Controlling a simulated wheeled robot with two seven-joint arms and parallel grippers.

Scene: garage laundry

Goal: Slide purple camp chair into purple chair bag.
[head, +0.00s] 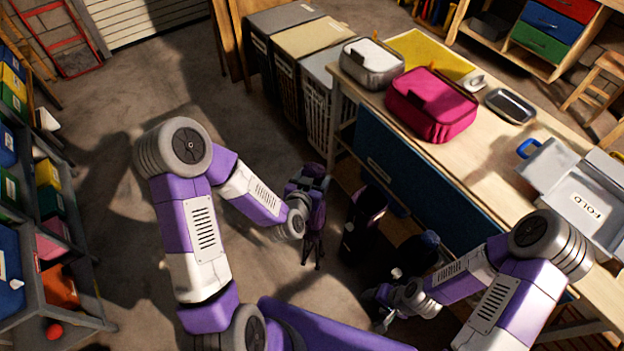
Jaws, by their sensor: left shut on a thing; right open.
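A folded purple camp chair (316,222) hangs roughly upright in the head view, its thin dark legs pointing down. My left gripper (312,185) is shut on the chair near its upper end; the fingers are hard to make out against it. What looks like the purple chair bag (368,212) stands in shadow just right of the chair, beside the workbench. The chair and bag appear apart. The bag's opening is too dark to tell. My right gripper (381,308) is open and empty, low and in front of the bag.
The workbench (440,165) on the right carries a pink case (432,104), a grey case (371,63), a small tray (510,105) and a folding board (580,195). Hampers (290,85) stand behind. A shelf (75,265) lines the left. Dark items stand under the bench; the left-centre floor is clear.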

